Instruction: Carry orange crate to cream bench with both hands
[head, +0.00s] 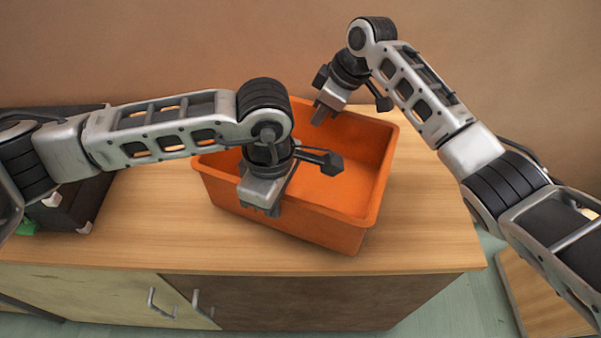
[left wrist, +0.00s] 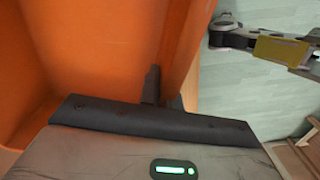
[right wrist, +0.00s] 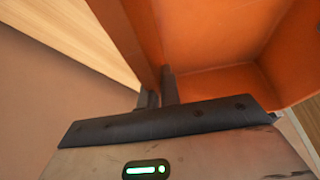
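The orange crate (head: 345,190) is an open, empty-looking box on a wood-topped cabinet (head: 130,225), set at an angle. My left gripper (head: 262,208) is at its near wall, pointing down. In the left wrist view its two fingers (left wrist: 162,95) are close together with the crate's wall (left wrist: 185,45) between them. My right gripper (head: 323,112) is at the far wall. In the right wrist view its fingers (right wrist: 158,92) are close together on the crate's wall (right wrist: 132,35). Both grippers look shut on the rim. I cannot pick out a cream bench for certain.
A dark case (head: 75,205) stands on the cabinet's left, under my left arm. A second wooden top (head: 540,300) shows at the lower right, across a strip of pale green floor (head: 440,315). A plain tan wall (head: 190,50) is behind.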

